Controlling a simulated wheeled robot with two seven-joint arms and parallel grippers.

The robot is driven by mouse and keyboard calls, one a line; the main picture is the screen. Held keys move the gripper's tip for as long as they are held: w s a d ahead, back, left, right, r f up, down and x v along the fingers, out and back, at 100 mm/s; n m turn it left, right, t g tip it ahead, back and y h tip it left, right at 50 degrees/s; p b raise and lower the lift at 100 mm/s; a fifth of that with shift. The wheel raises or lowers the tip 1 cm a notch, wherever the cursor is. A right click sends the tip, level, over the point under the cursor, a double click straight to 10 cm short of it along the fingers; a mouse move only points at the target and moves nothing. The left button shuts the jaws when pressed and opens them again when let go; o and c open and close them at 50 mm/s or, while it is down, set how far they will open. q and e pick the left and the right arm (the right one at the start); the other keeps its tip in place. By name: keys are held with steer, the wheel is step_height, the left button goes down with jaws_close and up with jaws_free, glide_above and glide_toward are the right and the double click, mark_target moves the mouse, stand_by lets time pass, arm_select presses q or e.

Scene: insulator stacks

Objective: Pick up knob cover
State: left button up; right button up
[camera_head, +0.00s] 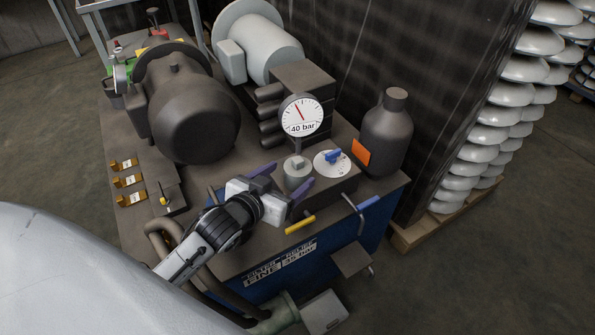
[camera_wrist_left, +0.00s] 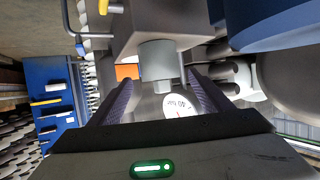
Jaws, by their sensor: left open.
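The task's knob cover appears to be the grey cylinder (camera_head: 297,176) with a small raised block on top, on the box at the front of the cart. It also shows in the left wrist view (camera_wrist_left: 158,58), between and just beyond the fingers. My left gripper (camera_head: 284,181) is open. Its two purple fingers point at the cylinder from the left, one on each side. The fingers also show in the left wrist view (camera_wrist_left: 160,86). I cannot tell whether they touch it. My right gripper is in neither view.
A blue knob on a white dial (camera_head: 333,163) sits right of the cylinder. A pressure gauge (camera_head: 301,115) stands behind it. A dark bottle (camera_head: 388,135) is at the right. Yellow (camera_head: 300,224) and blue (camera_head: 368,202) levers stick out in front. A large dark motor (camera_head: 195,120) stands behind my arm.

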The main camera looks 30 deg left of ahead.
mark_target(297, 172)
arm_select(q)
steer(key=x, duration=0.2)
steer(key=f+b+x, duration=0.1)
steer(key=x, duration=0.2)
steer(key=shift+w, duration=0.1)
steer(key=c, duration=1.1)
